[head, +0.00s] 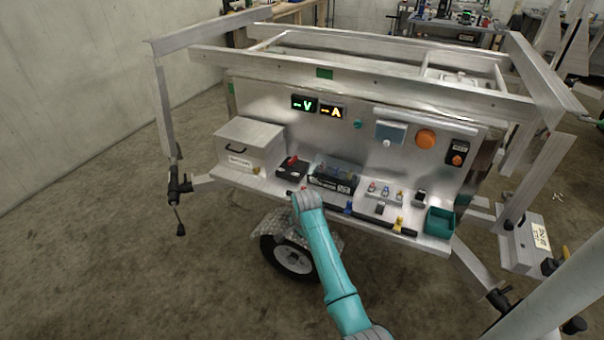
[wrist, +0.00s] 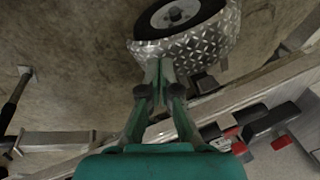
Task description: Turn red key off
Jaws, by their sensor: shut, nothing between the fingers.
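A small red part, likely the red key (head: 293,160), sits on top of a black box (head: 291,168) on the trailer's front shelf. In the wrist view, red pieces (wrist: 282,142) show on dark boxes at the lower right; I cannot tell which is the key or how it is turned. My gripper (wrist: 160,68) is shut and empty, its fingertips together in front of the wheel fender. In the head view my teal arm reaches up to the shelf's front edge, just below and right of the black box, and its wrist hides most of the gripper.
A metal box (head: 250,146) stands left of the black box. A clear-covered black unit (head: 335,177) stands right, then several small coloured connectors and a green bin (head: 439,222). The panel behind has "-V" and "-A" displays (head: 317,107). A wheel (head: 291,256) is below the shelf.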

